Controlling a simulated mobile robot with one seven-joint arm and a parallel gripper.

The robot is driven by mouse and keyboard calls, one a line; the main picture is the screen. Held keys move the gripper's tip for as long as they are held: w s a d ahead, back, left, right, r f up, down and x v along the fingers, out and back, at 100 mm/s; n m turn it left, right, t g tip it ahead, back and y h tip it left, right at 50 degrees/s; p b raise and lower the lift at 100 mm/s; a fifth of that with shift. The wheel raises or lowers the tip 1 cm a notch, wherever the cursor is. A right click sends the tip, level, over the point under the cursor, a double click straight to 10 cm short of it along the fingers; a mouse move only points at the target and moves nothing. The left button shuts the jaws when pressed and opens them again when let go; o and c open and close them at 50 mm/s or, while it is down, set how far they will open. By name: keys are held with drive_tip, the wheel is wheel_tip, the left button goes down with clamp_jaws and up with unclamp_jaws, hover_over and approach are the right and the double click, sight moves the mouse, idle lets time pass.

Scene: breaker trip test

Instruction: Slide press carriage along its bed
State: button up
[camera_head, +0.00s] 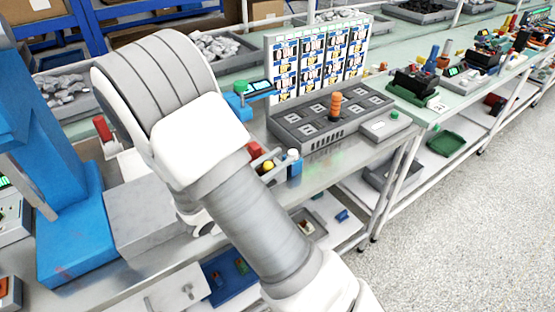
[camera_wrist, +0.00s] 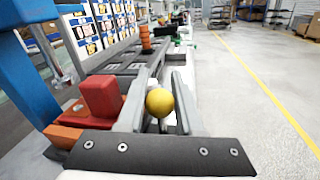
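A yellow ball knob (camera_wrist: 159,102) sits between the two grey fingers of my gripper (camera_wrist: 164,80) in the wrist view. The fingers stand apart on either side of it; whether they press on it I cannot tell. A red block (camera_wrist: 101,97) stands just left of the fingers. In the head view the knob (camera_head: 268,166) and red block (camera_head: 255,149) show at the bench's front edge, beside my arm, which hides most of my gripper. I cannot clearly make out which part is the carriage or its bed. A large blue machine (camera_head: 80,225) stands at the left.
A grey slotted unit (camera_head: 310,128) with an orange ribbed cylinder (camera_head: 336,105) stands beyond the knob, before a panel of labelled breakers (camera_head: 285,65). A blue fixture with a green button (camera_head: 240,87) is nearby. The aisle floor (camera_head: 450,210) at right is clear.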

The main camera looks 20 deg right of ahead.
clamp_jaws()
idle(1.0)
